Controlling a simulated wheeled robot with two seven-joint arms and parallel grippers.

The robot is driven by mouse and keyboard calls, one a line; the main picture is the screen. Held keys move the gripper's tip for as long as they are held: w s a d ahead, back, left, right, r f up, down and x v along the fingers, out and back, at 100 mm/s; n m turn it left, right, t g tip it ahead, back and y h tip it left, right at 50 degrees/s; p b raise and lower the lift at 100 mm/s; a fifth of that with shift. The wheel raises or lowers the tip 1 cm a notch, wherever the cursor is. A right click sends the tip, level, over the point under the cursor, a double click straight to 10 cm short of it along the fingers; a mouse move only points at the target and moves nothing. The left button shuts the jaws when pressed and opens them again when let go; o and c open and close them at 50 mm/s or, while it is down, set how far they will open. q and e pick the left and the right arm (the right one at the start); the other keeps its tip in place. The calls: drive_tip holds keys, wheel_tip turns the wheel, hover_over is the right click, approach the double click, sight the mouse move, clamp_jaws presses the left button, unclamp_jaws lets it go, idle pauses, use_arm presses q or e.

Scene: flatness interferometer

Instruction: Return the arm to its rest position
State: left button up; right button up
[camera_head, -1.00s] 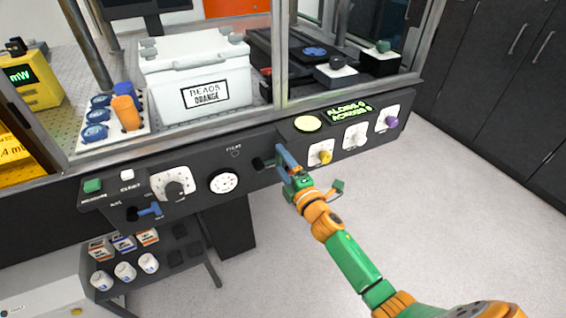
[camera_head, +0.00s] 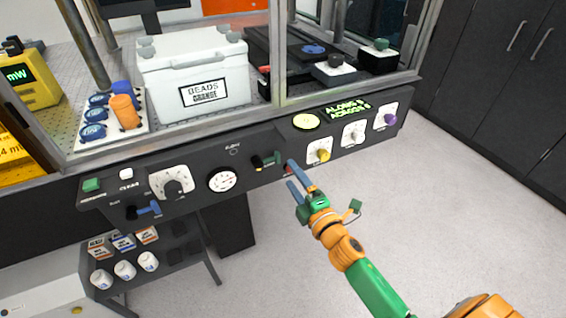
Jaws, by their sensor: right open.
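My right gripper (camera_head: 294,179), with blue fingers on a green and orange arm, is in front of the instrument's dark front panel (camera_head: 205,158). Its fingers are apart and nothing is between them. A green-handled lever (camera_head: 270,160) on the panel is just to the left of the fingertips, with a gap between. A small red part (camera_head: 288,168) of the panel shows by the fingers. My left gripper is not in view.
The panel carries a white dial (camera_head: 223,180), a yellow knob (camera_head: 323,155), a purple knob (camera_head: 390,119) and a blue lever (camera_head: 150,209). A small rack (camera_head: 185,255) with bottles and boxes stands below left. The floor (camera_head: 450,200) at right is clear.

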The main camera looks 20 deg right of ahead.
drive_tip(key=s+f+m+g+p, duration=0.1)
drive_tip(key=s+f+m+g, duration=0.2)
drive_tip(key=f, duration=0.4)
drive_tip(key=s+f+m+g+h+p, duration=0.1)
drive_tip(key=s+f+m+g, duration=0.1)
drive_tip(key=s+f, duration=0.35)
drive_tip(key=s+f+m+g+p, duration=0.1)
drive_tip(key=f+m+g, duration=0.2)
drive_tip(key=f, duration=0.6)
drive_tip(key=s+a+f+m+g+p, duration=0.1)
drive_tip(key=s+f+m+g, duration=0.1)
drive_tip(key=s, duration=0.7)
drive_tip(key=s+a+f+m+g, duration=0.1)
drive_tip(key=s+f+m+g, duration=0.2)
drive_tip(key=s+f, duration=0.3)
drive_tip(key=s+a+f+m+g+p, duration=0.1)
drive_tip(key=s+f+g, duration=0.3)
drive_tip(key=s, duration=1)
drive_tip(key=shift+f+m+p, duration=0.35)
drive_tip(key=shift+f+m, duration=0.05)
drive_tip(key=shift+m, duration=0.5)
